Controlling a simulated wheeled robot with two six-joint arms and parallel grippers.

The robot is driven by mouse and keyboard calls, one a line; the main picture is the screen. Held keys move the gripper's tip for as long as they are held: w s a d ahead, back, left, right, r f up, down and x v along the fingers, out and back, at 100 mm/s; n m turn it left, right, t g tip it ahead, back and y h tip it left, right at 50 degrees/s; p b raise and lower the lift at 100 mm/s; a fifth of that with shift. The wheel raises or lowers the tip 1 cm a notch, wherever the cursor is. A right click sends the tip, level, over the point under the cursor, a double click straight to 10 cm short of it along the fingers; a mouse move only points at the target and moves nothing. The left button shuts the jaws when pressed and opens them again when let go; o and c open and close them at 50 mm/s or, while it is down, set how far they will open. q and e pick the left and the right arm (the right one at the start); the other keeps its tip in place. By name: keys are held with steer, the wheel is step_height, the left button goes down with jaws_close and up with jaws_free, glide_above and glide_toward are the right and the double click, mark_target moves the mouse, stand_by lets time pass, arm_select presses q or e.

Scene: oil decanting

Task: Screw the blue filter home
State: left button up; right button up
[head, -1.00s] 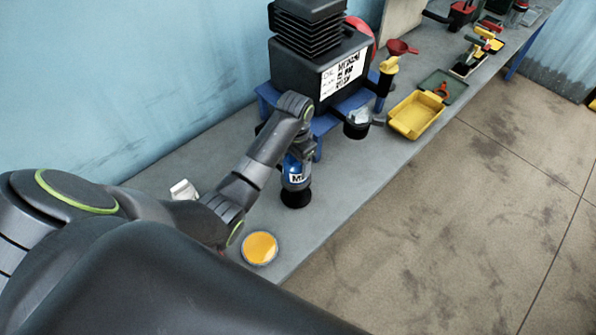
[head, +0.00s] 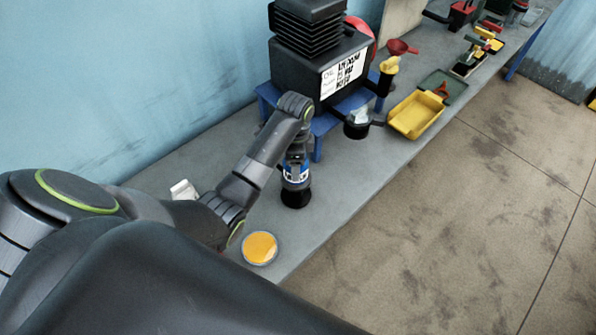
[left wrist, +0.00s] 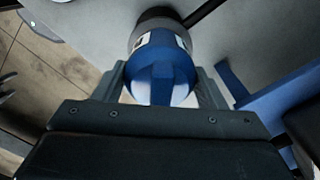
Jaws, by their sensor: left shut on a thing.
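The blue filter (head: 295,176) is a blue canister with a white label band. It stands upright on a black round base (head: 296,196) on the bench, in front of the blue stand. In the left wrist view the filter (left wrist: 162,62) sits between the two fingers of my left gripper (left wrist: 168,86), which is shut on it. My left arm reaches over it from above and hides the filter's top and most of the gripper in the head view. Whether the filter touches its seat all round cannot be told. My right gripper is not in view.
A black oil machine (head: 318,70) stands on a blue stand (head: 317,150) just behind the filter. A dish of orange liquid (head: 260,248) lies near the bench's front edge. A black container (head: 357,124) and a yellow tray (head: 416,115) stand to the right. A white object (head: 183,190) lies left.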

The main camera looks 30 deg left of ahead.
arm_select(q)
steer(key=o, duration=1.1)
steer(key=shift+o, duration=0.2)
